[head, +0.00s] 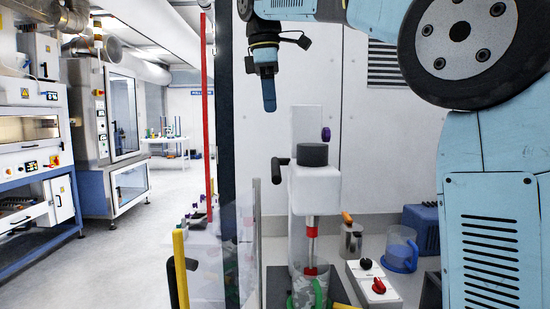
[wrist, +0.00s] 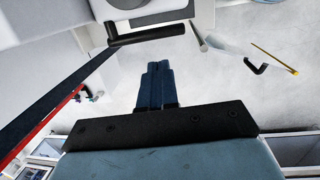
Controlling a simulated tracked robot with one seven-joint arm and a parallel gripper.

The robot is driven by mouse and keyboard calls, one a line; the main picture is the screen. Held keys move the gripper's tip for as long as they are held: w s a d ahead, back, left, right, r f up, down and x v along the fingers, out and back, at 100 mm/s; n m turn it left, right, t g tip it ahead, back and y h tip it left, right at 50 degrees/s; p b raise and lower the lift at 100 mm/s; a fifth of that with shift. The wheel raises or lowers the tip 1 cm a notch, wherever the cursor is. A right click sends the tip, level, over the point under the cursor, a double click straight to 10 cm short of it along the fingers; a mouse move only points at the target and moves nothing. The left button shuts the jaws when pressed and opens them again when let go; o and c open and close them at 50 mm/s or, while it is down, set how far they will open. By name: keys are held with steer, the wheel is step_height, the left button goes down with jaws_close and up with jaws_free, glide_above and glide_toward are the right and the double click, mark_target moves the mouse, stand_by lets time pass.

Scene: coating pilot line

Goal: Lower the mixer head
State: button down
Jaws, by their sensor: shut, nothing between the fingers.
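The mixer head (head: 315,188) is a white block with a dark round cap, on a white column (head: 306,124). A black handle (head: 279,169) sticks out at its left.
A control box with a red knob (head: 378,286) stands right of the vessel. A clear panel (head: 243,245) and dark post (head: 227,120) stand close at the left.

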mark_target(276, 169)
steer(key=f, duration=0.4)
steer(key=w+d+f, duration=0.1)
steer(key=f, duration=0.8)
steer(key=shift+w+d+f, duration=0.15)
